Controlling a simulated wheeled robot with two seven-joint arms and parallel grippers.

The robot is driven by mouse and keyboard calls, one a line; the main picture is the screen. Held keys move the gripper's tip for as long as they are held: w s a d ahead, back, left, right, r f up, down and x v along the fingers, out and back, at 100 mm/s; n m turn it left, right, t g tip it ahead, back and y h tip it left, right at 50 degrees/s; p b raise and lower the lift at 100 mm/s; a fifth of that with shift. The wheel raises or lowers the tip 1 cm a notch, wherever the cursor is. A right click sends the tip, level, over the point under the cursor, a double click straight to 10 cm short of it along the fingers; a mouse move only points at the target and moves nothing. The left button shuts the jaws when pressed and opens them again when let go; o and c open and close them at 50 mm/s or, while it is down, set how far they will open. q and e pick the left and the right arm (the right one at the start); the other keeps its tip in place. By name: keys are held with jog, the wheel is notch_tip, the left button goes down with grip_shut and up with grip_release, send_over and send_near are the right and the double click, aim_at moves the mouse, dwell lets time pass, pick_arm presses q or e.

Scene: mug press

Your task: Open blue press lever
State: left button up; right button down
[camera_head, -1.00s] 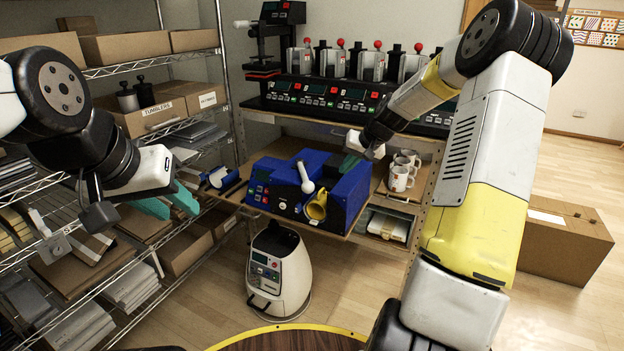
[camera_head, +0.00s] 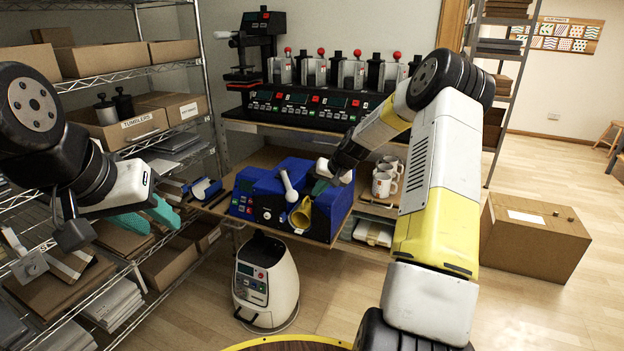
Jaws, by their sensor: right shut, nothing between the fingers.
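The blue press (camera_head: 243,192) stands on a wooden shelf board in the middle of the view. A yellow mug (camera_head: 300,216) sits in the press, just right of the lever. My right gripper (camera_head: 319,187) is shut and empty, with teal fingertips close to the right of the lever, above the press's right part. I cannot tell whether it touches the press. My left gripper (camera_head: 150,216) is open and empty, well left of the press, in front of the wire rack.
White mugs (camera_head: 385,182) stand right of the press, behind my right forearm. A row of other presses (camera_head: 330,95) fills the shelf above. A wire rack with boxes is at left. A white and black machine (camera_head: 265,282) stands below the press. Floor at right is open beside a cardboard box (camera_head: 535,238).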

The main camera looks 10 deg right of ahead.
jog(key=shift+w+a+f, duration=0.25)
jog(key=shift+w+a, duration=0.05)
jog(key=shift+a, duration=0.4)
jog(key=shift+w+a+f, duration=0.3)
jog(key=shift+w+a, duration=0.05)
jog(key=shift+a, duration=0.35)
jog(key=shift+w+a+f, duration=0.25)
jog(key=shift+w+a, duration=0.05)
jog(key=shift+a, duration=0.4)
jog(key=shift+a, duration=0.15)
